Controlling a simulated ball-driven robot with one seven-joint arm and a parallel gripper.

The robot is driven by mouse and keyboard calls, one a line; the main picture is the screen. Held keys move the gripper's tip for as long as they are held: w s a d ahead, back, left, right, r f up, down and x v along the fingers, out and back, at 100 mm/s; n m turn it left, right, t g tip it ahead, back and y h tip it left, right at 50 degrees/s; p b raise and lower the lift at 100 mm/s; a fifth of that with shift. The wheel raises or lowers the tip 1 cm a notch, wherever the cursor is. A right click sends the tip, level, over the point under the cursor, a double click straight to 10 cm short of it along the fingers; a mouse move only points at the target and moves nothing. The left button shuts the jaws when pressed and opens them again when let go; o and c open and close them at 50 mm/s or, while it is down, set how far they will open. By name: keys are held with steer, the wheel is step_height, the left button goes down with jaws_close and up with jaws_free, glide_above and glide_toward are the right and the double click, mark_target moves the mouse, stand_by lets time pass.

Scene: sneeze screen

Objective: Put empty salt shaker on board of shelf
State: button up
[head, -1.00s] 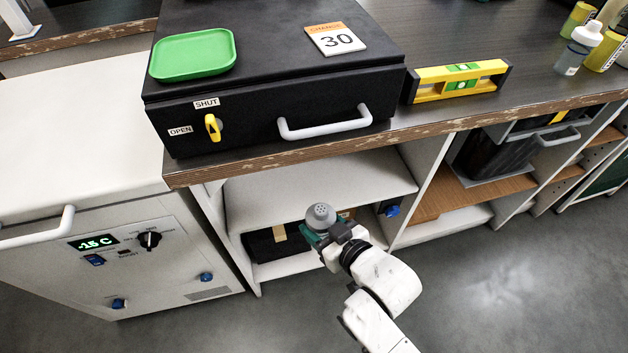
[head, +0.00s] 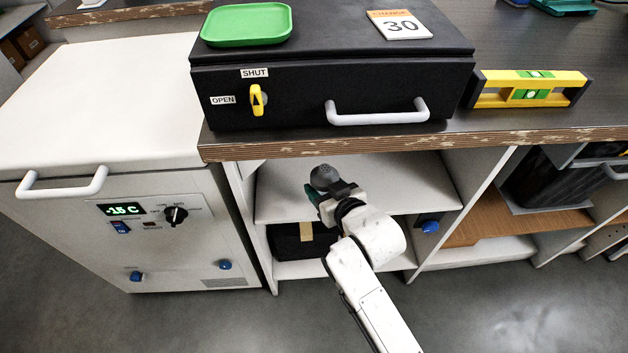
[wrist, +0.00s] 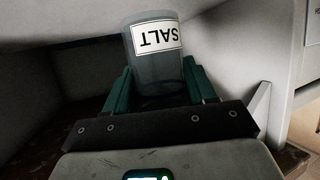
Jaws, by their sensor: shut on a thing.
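The salt shaker (wrist: 152,70) is a clear grey cylinder with a white SALT label, upside down in the wrist view. It looks empty. My gripper (wrist: 160,88) is shut on it, with a green finger on each side. In the head view the shaker's grey domed top (head: 324,177) shows above my gripper (head: 328,193), at the front opening of the shelf under the counter. The white shelf board (head: 285,200) lies behind and around it in the picture. The gap between shaker and board cannot be told.
The counter edge (head: 450,140) overhangs the shelf. A black case (head: 290,245) sits in the lower compartment. A blue knob (head: 430,226) is at the right divider. A white freezer (head: 100,110) stands left. The visible board surface is bare.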

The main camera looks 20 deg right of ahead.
steer(key=w, duration=0.5)
steer(key=shift+w+a, duration=0.2)
steer(key=shift+f+b, duration=0.6)
steer(key=shift+f, duration=1.15)
steer(key=shift+f, duration=0.15)
steer(key=o, duration=1.3)
steer(key=shift+o, duration=0.2)
steer(key=shift+s+r, duration=0.1)
steer(key=shift+r, duration=0.1)
steer(key=p+v, duration=0.2)
steer(key=v, duration=0.9)
steer(key=shift+s, duration=0.4)
